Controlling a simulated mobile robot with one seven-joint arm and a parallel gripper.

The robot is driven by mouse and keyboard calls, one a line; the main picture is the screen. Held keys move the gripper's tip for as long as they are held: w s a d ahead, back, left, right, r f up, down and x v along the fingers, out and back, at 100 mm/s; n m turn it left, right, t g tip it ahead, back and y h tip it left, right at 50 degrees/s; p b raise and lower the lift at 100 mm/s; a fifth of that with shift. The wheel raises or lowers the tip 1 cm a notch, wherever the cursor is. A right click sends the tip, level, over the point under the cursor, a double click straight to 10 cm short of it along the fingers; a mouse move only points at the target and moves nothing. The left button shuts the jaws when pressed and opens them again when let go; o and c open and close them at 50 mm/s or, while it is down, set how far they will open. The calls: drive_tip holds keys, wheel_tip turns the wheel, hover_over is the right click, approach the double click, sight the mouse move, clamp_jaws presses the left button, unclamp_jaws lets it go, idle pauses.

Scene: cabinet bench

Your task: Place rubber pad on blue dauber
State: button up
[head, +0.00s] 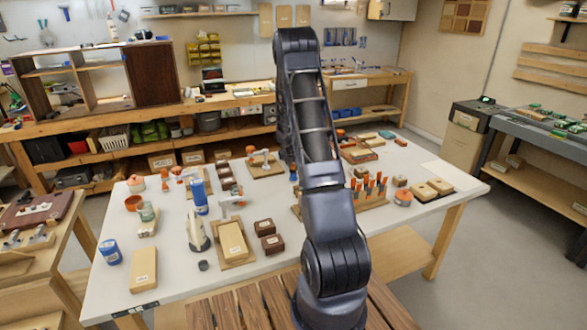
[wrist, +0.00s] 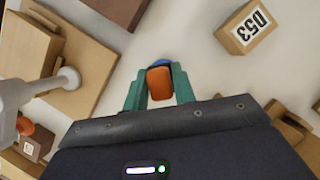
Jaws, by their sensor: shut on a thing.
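In the wrist view, my gripper (wrist: 151,92) has its teal fingers shut on a small orange-brown block (wrist: 159,84), which looks like the rubber pad. A blue rounded edge, perhaps the blue dauber (wrist: 161,62), shows just past the block; the block hides most of it. I cannot tell whether the two touch. In the head view, my arm hides the gripper and the pad. A small blue thing (head: 293,175) shows at the left edge of my arm on the white table.
The white table (head: 170,285) is crowded with blocks and tools. A block marked D53 (wrist: 246,27) lies right of my gripper in the wrist view. A wooden board with a grey-headed tool (wrist: 68,78) is at the left. Bare table shows between them.

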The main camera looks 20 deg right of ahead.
drive_tip(key=shift+f, duration=0.35)
drive_tip(key=shift+f, duration=0.1)
drive_tip(key=o, duration=1)
